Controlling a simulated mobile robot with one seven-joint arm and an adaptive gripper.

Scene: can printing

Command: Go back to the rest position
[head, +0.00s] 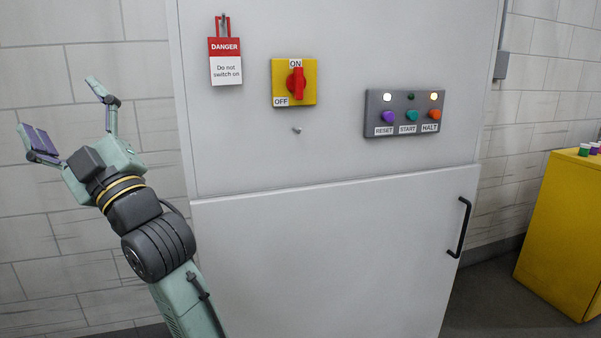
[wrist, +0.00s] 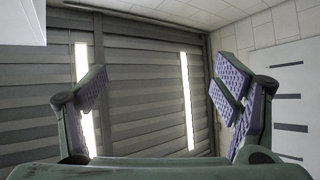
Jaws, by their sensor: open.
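My gripper (head: 66,120) is raised at the left of the head view, beside the grey cabinet (head: 320,260) and in front of the tiled wall. Its two fingers are spread wide apart, with nothing between them. In the wrist view my gripper (wrist: 162,93) also shows open and empty, with purple pads on both fingers. No object is in its grasp or touching it.
The cabinet front carries a red danger tag (head: 225,62), a red-and-yellow switch (head: 295,83), a button panel (head: 405,113) and a black handle (head: 460,227). A yellow cabinet (head: 565,230) stands at right. A slatted shutter (wrist: 135,90) shows in the wrist view.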

